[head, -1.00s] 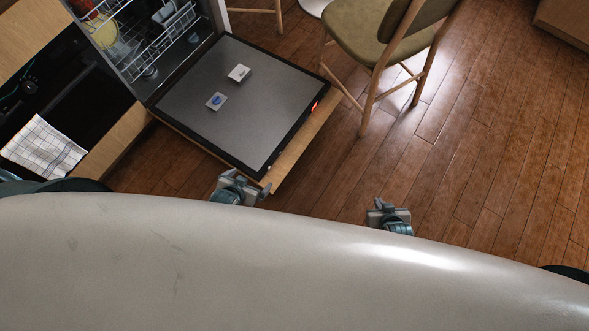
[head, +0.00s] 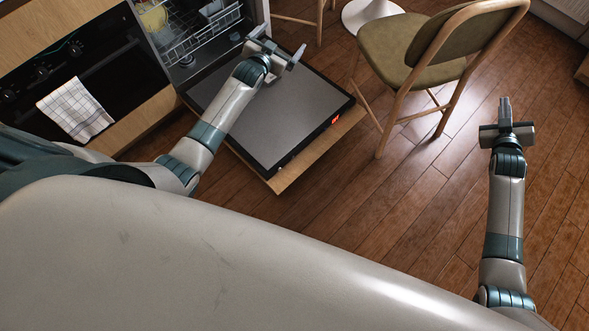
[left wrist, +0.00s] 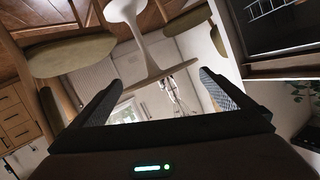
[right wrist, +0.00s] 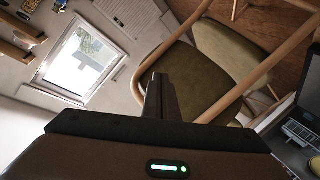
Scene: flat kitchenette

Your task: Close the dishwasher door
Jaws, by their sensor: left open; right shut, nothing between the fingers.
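The dishwasher door (head: 291,119) is folded down open, its dark inner panel facing up and its wooden front edge toward me. The dishwasher's rack (head: 204,35) with dishes shows behind it. My left gripper (head: 281,45) is open and empty, above the far part of the door near the opening; I cannot tell whether it touches the door. In the left wrist view its two fingers (left wrist: 165,95) are spread with nothing between them. My right gripper (head: 505,112) is shut and empty over the floor to the right, well away from the door.
A wooden chair (head: 405,58) with a green seat stands just right of the door. A white pedestal base (head: 370,14) is behind it. An oven (head: 80,75) with a checked towel (head: 76,108) is left of the dishwasher. The wood floor (head: 400,200) in front is clear.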

